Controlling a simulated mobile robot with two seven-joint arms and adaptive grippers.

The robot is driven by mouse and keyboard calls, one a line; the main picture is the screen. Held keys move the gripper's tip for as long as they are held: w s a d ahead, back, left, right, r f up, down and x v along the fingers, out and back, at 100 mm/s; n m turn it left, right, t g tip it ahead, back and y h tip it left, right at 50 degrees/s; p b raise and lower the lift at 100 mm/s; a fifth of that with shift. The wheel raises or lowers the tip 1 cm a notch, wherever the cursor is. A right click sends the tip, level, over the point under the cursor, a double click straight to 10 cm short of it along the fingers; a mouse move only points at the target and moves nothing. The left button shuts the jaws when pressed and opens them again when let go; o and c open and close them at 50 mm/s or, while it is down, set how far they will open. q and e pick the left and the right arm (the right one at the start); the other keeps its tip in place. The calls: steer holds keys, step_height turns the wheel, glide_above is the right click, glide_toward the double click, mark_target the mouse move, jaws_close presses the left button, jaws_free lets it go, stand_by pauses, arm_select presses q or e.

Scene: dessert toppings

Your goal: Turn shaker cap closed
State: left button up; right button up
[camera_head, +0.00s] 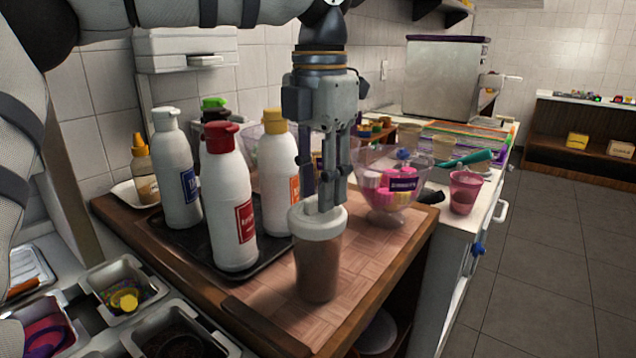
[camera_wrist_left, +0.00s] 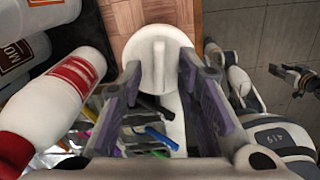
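The shaker (camera_head: 318,272) stands upright on the wooden counter, with a brown see-through body and a white cap (camera_head: 304,222). In the left wrist view the round cap (camera_wrist_left: 150,40) shows a raised ridge across its top. My left gripper (camera_head: 325,205) points straight down over the cap, fingertips at its top. In the left wrist view its fingers (camera_wrist_left: 158,85) are apart, one on each side of the ridge, with gaps visible. Whether a fingertip touches the cap I cannot tell. What seems to be my right gripper (camera_wrist_left: 282,73) is small and dark at the right, over the floor.
A black tray (camera_head: 262,262) holds several white bottles, including a red-capped one (camera_head: 228,200) close left of the shaker. A glass bowl (camera_head: 385,212) of pink and yellow pieces stands behind right. A pink cup (camera_head: 465,190) is farther right. Topping bins (camera_head: 122,290) lie front left.

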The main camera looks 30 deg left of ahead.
arm_select(q)
steer(key=shift+f, duration=0.2)
jaws_close()
steer(key=shift+m, duration=0.6)
jaws_free()
step_height(320, 180, up, 12)
